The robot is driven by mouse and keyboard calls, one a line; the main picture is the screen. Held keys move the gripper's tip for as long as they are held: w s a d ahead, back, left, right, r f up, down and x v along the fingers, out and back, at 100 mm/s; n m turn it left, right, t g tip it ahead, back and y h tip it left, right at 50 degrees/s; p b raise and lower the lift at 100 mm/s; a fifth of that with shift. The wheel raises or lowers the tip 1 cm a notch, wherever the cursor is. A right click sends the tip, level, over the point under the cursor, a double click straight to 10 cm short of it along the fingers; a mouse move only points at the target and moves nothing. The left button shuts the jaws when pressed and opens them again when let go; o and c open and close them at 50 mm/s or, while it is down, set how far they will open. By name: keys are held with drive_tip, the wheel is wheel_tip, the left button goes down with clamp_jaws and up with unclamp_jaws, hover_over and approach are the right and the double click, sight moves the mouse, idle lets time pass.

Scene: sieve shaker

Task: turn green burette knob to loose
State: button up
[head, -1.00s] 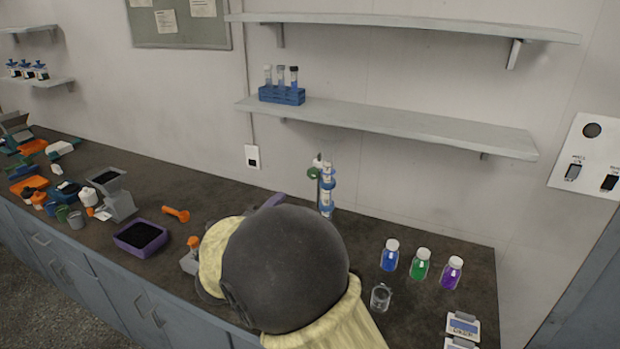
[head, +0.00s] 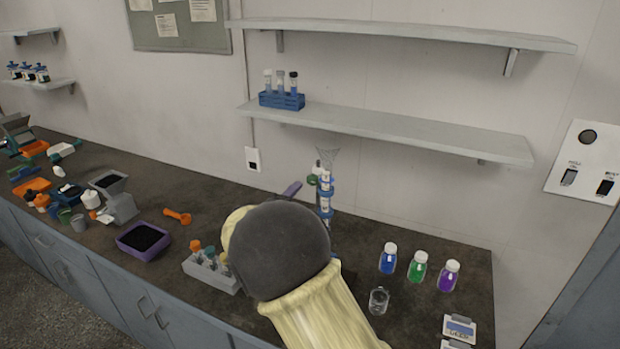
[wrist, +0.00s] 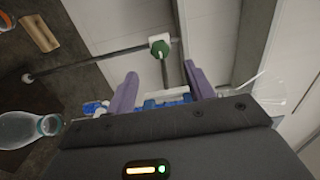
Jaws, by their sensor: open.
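The green burette knob (wrist: 161,49) sits on a white block on the stand's rod in the wrist view. In the head view it is a small green spot (head: 313,180) beside the burette (head: 326,190) with its blue clamps. My gripper (wrist: 160,70) is open. Its two purple fingers point toward the knob, which shows between and just beyond the fingertips, apparently apart from them. In the head view one purple finger (head: 292,188) shows just left of the burette stand. My dark wrist and pale arm hide the rest of the gripper.
A grey rack (head: 210,275) with several tubes stands at the front left of my arm. Blue (head: 388,259), green (head: 418,266) and purple (head: 449,276) bottles and a glass beaker (head: 378,300) stand to the right. A shelf (head: 400,130) hangs above the burette.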

sight(311, 182)
drive_tip(key=p+x, duration=0.3)
drive_tip(key=x, duration=0.6)
drive_tip(key=shift+f, duration=0.1)
drive_tip(key=c, duration=1)
drive_tip(key=shift+o, duration=0.2)
